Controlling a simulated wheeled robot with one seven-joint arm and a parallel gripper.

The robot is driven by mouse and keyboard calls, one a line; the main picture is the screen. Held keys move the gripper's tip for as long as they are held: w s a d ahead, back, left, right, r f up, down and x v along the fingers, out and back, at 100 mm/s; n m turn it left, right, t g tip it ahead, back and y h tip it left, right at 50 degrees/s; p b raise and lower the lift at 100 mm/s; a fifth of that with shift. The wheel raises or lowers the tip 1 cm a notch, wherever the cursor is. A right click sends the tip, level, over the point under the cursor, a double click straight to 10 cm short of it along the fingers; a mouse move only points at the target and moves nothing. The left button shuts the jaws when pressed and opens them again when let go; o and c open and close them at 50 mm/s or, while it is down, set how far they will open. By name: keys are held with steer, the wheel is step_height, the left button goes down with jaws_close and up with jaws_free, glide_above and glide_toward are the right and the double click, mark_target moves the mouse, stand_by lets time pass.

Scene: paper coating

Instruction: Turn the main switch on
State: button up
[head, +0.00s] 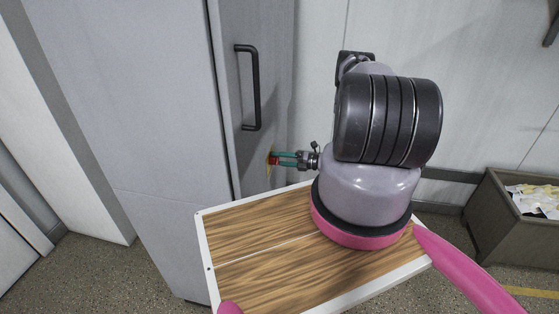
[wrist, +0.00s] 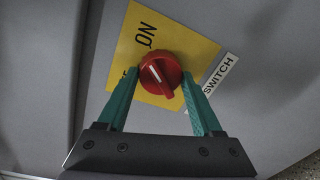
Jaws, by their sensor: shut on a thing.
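The main switch is a red rotary knob (wrist: 161,73) with a white line, on a yellow plate (wrist: 180,40) marked "ON". A white label (wrist: 221,75) reading "SWITCH" is beside the plate. In the wrist view, the knob sits between the green fingertips of my gripper (wrist: 163,82), which is shut on it. The knob's white line slants towards the upper left. In the head view, my gripper (head: 275,159) reaches left to the side of the grey cabinet; the red knob shows small at its tips. Part of the plate's lettering is hidden behind a finger.
The grey cabinet (head: 140,120) has a black vertical handle (head: 256,88) above the switch. A wood-topped board (head: 265,245) with a white rim lies below my arm. A grey bin (head: 510,215) with papers stands at the right by the wall.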

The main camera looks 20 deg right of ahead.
steer(key=shift+d+m, duration=0.1)
steer(key=shift+m, duration=0.6)
steer(key=o, duration=1.4)
steer(key=shift+c, duration=0.2)
steer(key=v, duration=1)
steer(key=shift+d, duration=0.35)
steer(key=shift+s, duration=0.15)
